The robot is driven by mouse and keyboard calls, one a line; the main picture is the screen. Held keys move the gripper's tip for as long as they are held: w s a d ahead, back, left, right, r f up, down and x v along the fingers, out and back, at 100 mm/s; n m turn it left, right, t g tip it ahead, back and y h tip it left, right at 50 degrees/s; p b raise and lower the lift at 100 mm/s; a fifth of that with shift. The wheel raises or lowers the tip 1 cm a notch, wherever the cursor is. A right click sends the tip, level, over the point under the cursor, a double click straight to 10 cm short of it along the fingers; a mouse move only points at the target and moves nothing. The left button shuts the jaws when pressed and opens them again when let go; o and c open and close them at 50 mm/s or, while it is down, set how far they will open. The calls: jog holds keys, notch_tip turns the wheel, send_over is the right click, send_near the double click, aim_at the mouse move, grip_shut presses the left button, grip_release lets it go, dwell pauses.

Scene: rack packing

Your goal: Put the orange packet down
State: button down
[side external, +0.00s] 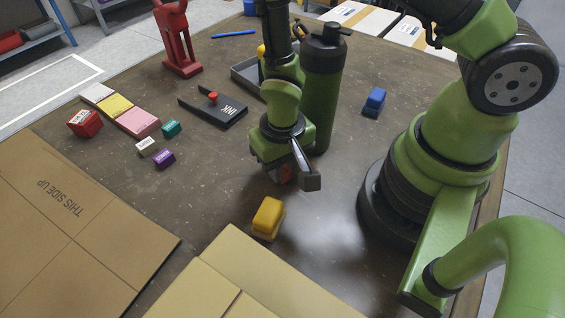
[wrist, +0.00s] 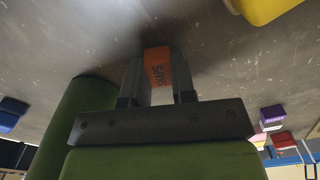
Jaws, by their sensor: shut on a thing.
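The orange packet (wrist: 158,66) with dark lettering is between the two fingers of my gripper (wrist: 158,76) in the wrist view. The fingers are shut on its sides. In the side external view, my gripper (side external: 288,176) points down low over the brown table, and only a small orange-red part of the packet (side external: 286,173) shows between the fingers. The rest of it is hidden by the gripper. I cannot tell whether the packet touches the table.
A dark green bottle (side external: 323,85) stands close behind my gripper. A yellow block (side external: 268,217) lies in front, and a blue one (side external: 374,101) behind right. Small packets, an ink pad (side external: 215,108) and coloured note strips (side external: 118,107) lie left. Cardboard boxes (side external: 70,230) fill the front left.

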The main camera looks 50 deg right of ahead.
jog(key=shift+f, duration=0.15)
jog(key=c, duration=0.9)
grip_release()
jog(key=shift+c, duration=0.2)
notch_tip(320, 180, up, 13)
jog(key=shift+f, duration=0.2)
jog(key=s+d+r+t+y, duration=0.1)
jog(key=s+d+r+t, duration=0.1)
jog(key=r, duration=0.7)
jog(key=s+d+r+t+y, duration=0.1)
jog(key=s+d+r+t, duration=0.1)
jog(key=s+r+t, duration=0.3)
notch_tip(320, 180, up, 4)
jog(key=shift+s+d+r+n, duration=0.2)
jog(key=shift+s+d+n, duration=0.05)
jog(key=shift+s+n, duration=0.1)
